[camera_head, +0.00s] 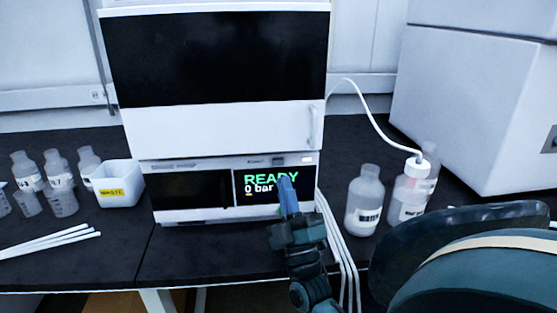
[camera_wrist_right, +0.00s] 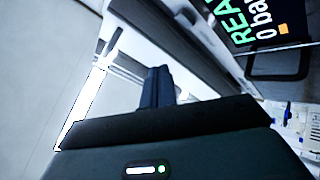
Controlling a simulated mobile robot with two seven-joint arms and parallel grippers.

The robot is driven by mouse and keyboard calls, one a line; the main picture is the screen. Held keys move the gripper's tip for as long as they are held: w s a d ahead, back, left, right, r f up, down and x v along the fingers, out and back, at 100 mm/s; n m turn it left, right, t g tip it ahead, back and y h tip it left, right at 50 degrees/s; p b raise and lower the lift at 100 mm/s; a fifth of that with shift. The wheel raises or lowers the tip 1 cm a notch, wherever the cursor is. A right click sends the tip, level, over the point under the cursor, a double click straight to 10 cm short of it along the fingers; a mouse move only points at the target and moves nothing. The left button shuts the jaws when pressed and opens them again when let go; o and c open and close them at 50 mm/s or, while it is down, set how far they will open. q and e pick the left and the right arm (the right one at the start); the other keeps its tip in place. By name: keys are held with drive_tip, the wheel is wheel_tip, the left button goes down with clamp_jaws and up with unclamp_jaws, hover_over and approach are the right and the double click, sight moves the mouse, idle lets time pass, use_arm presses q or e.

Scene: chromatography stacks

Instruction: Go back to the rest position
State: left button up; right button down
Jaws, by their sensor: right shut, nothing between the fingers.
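My right gripper (camera_head: 287,190) is shut and empty. In the head view its blue fingers point up in front of the lower right part of the chromatography stack (camera_head: 215,130). They overlap the edge of the screen (camera_head: 262,186), which reads READY and 0 bar; I cannot tell whether they touch it. In the right wrist view the closed fingers (camera_wrist_right: 158,85) are at the middle and the screen (camera_wrist_right: 255,25) is at the upper right. My left gripper is not in view.
A white waste bin (camera_head: 117,184) and several small bottles (camera_head: 60,172) stand left. White rods (camera_head: 48,241) lie at the front left. Two bottles, one capped (camera_head: 410,190) with a tube, one open (camera_head: 364,202), stand right. White tubes (camera_head: 341,250) hang beside my right gripper. A large white box (camera_head: 470,105) stands behind.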

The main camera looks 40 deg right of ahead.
idle(0.5)
